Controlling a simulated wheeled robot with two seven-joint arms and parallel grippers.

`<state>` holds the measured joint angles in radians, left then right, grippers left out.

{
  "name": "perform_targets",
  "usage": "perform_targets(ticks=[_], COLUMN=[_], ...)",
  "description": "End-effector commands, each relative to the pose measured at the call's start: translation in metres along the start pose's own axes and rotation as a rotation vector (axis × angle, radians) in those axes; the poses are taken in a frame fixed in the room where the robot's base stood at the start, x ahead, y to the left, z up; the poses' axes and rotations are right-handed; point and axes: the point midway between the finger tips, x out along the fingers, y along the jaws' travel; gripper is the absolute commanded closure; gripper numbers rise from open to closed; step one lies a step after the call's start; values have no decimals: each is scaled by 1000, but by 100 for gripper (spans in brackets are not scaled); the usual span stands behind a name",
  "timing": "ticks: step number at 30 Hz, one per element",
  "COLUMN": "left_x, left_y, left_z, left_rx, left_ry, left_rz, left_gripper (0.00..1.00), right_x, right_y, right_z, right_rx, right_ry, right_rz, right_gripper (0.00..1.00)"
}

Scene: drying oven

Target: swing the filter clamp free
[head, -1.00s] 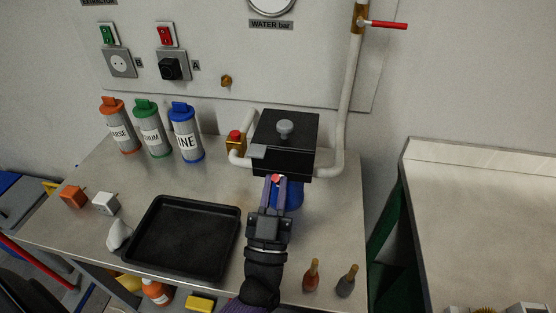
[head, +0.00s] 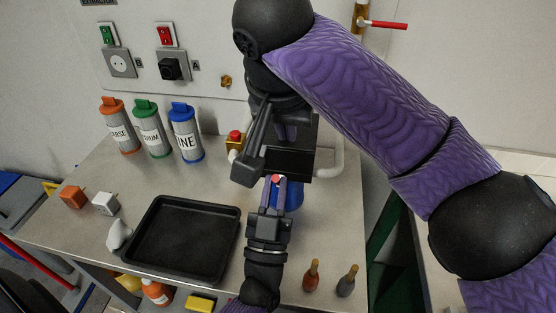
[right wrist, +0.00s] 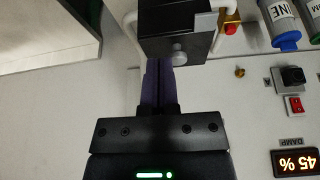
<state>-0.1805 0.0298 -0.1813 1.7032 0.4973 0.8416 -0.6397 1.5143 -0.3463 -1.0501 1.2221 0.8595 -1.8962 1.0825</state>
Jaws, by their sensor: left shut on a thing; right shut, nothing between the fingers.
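The black box-shaped filter unit (head: 292,163) stands at the back of the bench with a blue cylinder (head: 294,196) below its front. It also shows in the right wrist view (right wrist: 165,20), with a grey knob (right wrist: 179,53) and a light grey bracket (right wrist: 205,22). My left gripper (head: 277,182) is shut at the box's front edge, on a small red-tipped part (head: 276,178) that I take for the clamp; the fingers hide most of it. My right gripper (head: 288,133) is shut and empty over the box, hiding its top. Its fingers (right wrist: 158,68) are close to the knob; contact is unclear.
A black tray (head: 184,279) lies front left. Labelled canisters with orange (head: 112,106), green (head: 144,107) and blue lids (head: 182,107) stand behind it. Two small bottles (head: 312,276) (head: 346,281) stand front right. White pipe (head: 327,161) runs beside the box.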

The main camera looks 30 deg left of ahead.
Motion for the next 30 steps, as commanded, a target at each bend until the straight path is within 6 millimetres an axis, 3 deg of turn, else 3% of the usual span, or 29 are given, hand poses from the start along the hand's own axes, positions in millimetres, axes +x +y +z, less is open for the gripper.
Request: perform_targets(ticks=[2,5,18,30], left_x=[-1,-1,-1,-1], left_y=[0,0,0,0], left_z=[1,1,1,1], left_rx=[0,0,0,0], left_ry=[-3,-3,-3,-3], left_rz=[0,0,0,0], left_gripper=[100,100,100,100], right_x=[-7,-1,80,91], right_y=[-13,-16,-18,-18], right_z=[10,14,15,15], right_rx=[-42,-55,-49,-49], right_ry=[-14,-23,-23,-20], right_rz=[-23,-28,-26,-27], right_gripper=[100,100,100,100])
